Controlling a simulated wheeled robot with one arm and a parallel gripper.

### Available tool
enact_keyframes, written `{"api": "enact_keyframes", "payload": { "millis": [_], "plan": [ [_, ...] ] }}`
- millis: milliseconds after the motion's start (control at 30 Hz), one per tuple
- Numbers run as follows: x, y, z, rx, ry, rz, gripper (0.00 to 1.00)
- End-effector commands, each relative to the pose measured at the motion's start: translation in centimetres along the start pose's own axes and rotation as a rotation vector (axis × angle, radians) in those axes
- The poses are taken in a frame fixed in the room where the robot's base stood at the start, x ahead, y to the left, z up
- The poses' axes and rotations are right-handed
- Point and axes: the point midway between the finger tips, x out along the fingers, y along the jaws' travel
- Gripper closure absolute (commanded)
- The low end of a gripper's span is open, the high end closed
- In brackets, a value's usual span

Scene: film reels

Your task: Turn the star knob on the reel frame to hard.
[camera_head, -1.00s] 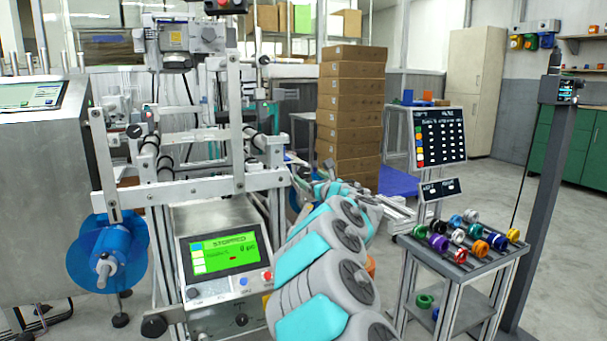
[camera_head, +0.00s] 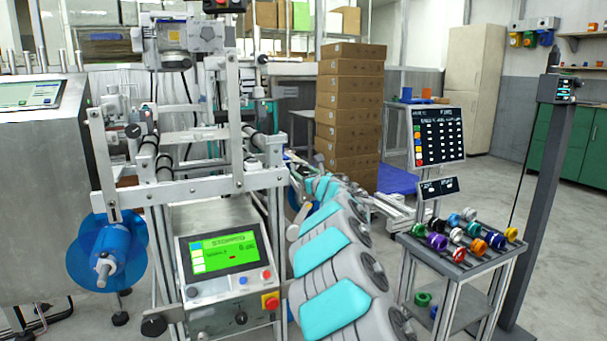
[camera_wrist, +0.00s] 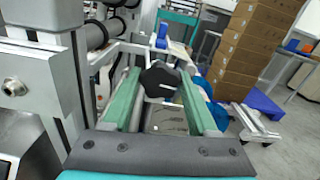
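The black star knob (camera_wrist: 160,82) shows in the wrist view, ahead of my gripper and in line with the gap between its fingers. My gripper (camera_wrist: 158,76) is open, with one green finger on each side of the gap. I cannot tell whether either finger touches the knob. The reel frame (camera_head: 185,187) is the silver bar structure left of my arm in the head view; its bars also show at the left of the wrist view (camera_wrist: 40,55). In the head view, my arm reaches back beside the frame's right side, and the gripper and this knob cannot be made out.
A control box (camera_head: 222,255) with a green screen stands below the frame. A blue reel (camera_head: 106,252) hangs at left. Stacked cartons (camera_head: 350,110) stand behind. A small cart (camera_head: 470,258) with coloured spools is at right. Open floor lies beyond it.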

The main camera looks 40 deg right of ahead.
Motion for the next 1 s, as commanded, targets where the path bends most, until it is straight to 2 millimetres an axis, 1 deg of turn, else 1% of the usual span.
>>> {"api": "enact_keyframes", "payload": {
  "millis": [33,67,500,667,1000],
  "plan": [
    [0.00,0.01,0.00,0.000,0.000,0.000,0.48],
    [0.00,0.00,0.01,0.000,0.000,0.000,0.51],
    [0.00,0.01,0.00,0.000,0.000,0.000,1.00],
    [0.03,0.06,0.01,0.037,-0.001,0.001,1.00],
    [0.06,0.14,0.19,0.363,-0.002,0.002,1.00]
  ]
}}
